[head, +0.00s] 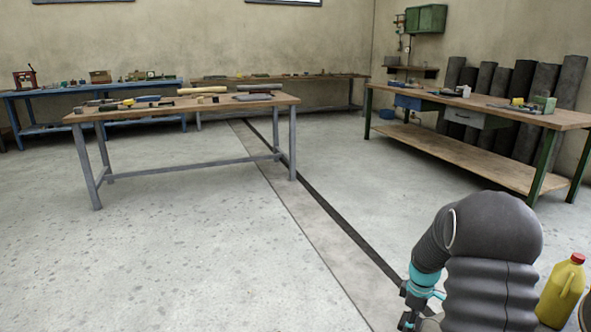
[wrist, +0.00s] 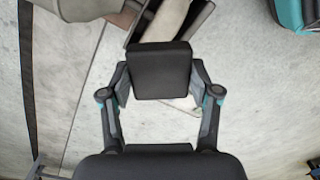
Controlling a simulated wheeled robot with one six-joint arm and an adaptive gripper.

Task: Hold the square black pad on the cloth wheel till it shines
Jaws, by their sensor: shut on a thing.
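The square black pad (wrist: 163,72) is held between the two fingers of my gripper (wrist: 160,86) in the wrist view. Its broad dark face is turned to the camera. Beyond the pad, at the top of the wrist view, a cream rounded thing (wrist: 166,20) sits between dark plates; it looks like the edge of the cloth wheel. The pad overlaps the lower plate in the picture, and I cannot tell whether it touches the wheel. In the head view my arm reaches down at the lower right, and neither pad nor wheel shows there.
A wooden-topped table (head: 180,108) with tools stands ahead on the left. A workbench (head: 480,104) stands at the right, with dark rolls (head: 522,82) behind it. A yellow jug (head: 561,291) is beside my arm. The concrete floor (head: 190,250) in front is clear.

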